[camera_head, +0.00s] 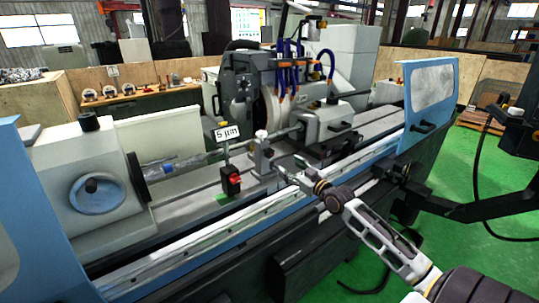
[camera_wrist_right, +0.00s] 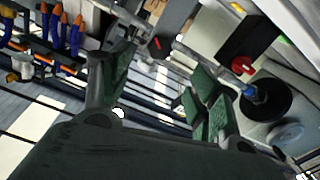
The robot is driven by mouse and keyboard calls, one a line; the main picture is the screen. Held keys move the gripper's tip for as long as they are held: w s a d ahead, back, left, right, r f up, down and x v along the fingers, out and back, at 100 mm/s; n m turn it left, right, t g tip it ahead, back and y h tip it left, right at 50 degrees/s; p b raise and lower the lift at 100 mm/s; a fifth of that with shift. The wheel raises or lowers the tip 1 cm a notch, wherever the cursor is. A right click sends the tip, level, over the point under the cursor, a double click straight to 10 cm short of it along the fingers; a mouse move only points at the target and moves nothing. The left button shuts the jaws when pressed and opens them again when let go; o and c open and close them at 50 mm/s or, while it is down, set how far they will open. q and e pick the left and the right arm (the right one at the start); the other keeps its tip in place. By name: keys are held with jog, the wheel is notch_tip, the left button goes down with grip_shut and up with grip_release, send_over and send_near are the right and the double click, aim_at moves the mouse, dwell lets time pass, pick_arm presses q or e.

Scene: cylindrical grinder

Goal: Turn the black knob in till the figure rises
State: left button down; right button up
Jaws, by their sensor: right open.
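A sign reading "5 µm" (camera_head: 226,132) stands on a thin post above a small black box with a red part (camera_head: 232,182) on the machine bed. The red part also shows in the wrist view (camera_wrist_right: 242,65). Beside it is a grey fixture with a pale top (camera_head: 262,155); a small dark spot on its side may be the black knob, but I cannot tell. My right gripper (camera_head: 292,172) is just right of and in front of this fixture, apart from it as far as I can see. Its fingers are spread and empty in the wrist view (camera_wrist_right: 160,65). My left gripper is out of view.
The headstock with its blue handwheel (camera_head: 97,194) and black-topped knob (camera_head: 88,121) is at left. The wheelhead with blue hoses (camera_head: 283,68) stands behind. A blue guard (camera_head: 432,90) closes the right end.

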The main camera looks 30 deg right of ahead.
aim_at(271, 154)
jog(key=shift+n, duration=0.4)
jog(key=shift+w, duration=0.2)
jog(key=shift+w+a+p, duration=0.2)
jog(key=shift+w, duration=2)
jog(key=shift+w+a+p, duration=0.15)
jog(key=shift+w+p, duration=0.1)
jog(key=shift+w, duration=2)
jog(key=shift+w+a+p, duration=0.2)
jog(key=shift+w, duration=2)
jog(key=c, duration=1)
jog(key=shift+c, duration=0.2)
